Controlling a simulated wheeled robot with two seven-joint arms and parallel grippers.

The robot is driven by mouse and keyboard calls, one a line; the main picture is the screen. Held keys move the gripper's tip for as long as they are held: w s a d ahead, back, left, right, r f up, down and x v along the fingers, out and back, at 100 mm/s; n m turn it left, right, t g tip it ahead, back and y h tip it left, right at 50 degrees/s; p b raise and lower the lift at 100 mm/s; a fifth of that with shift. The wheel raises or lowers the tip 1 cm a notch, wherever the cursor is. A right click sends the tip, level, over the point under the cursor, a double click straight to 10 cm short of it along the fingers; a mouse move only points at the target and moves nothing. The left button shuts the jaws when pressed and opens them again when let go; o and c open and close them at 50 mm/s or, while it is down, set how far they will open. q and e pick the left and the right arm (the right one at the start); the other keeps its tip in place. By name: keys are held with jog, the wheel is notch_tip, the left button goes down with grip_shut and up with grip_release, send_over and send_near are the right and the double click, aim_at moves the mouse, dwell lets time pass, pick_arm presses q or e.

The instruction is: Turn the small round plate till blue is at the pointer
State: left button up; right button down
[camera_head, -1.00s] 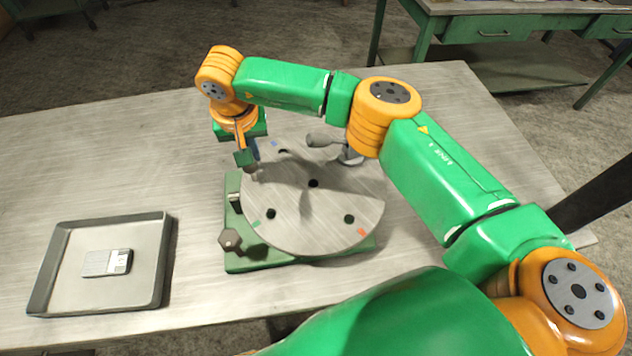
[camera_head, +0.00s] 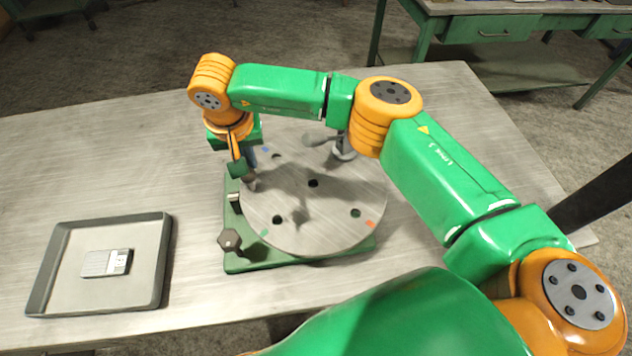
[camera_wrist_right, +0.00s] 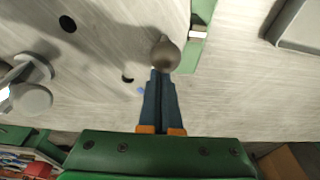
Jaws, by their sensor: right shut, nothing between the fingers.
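The round grey plate (camera_head: 315,220) lies on a green base (camera_head: 245,262). Its rim has a blue mark (camera_head: 265,150) at the upper left, a green mark (camera_head: 265,233) at the lower left and a red mark (camera_head: 370,224) at the lower right. A pale tab (camera_head: 234,197), seemingly the pointer, is at the base's left side, between blue and green. My right gripper (camera_head: 250,180) is shut and empty, pointing down at the plate's left edge. In the right wrist view its fingertips (camera_wrist_right: 160,72) are at a round brownish knob (camera_wrist_right: 164,54); contact is unclear. The left gripper is not seen.
A grey clamp-like handle (camera_head: 343,148) stands at the plate's far edge. A dark hex knob (camera_head: 229,240) is on the base's front left corner. A tray (camera_head: 165,265) holding a small grey box (camera_head: 106,263) is at left. The table is clear behind the tray.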

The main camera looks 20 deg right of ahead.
jog(key=shift+s+a, duration=0.4)
jog(key=shift+s, duration=0.3)
jog(key=shift+s+a, duration=0.35)
jog(key=shift+s, duration=0.45)
jog(key=shift+b, duration=0.3)
jog(key=shift+w+d, duration=0.15)
jog(key=shift+w, duration=0.3)
jog(key=p+v, duration=0.2)
jog(key=v, duration=0.1)
jog(key=w+p+v, duration=0.1)
jog(key=p+v, duration=0.1)
jog(key=v, duration=0.1)
jog(key=w+p+v, duration=0.1)
jog(key=p+v, duration=0.1)
jog(key=v, duration=0.1)
jog(key=shift+d+r, duration=0.25)
jog(key=shift+f, duration=0.15)
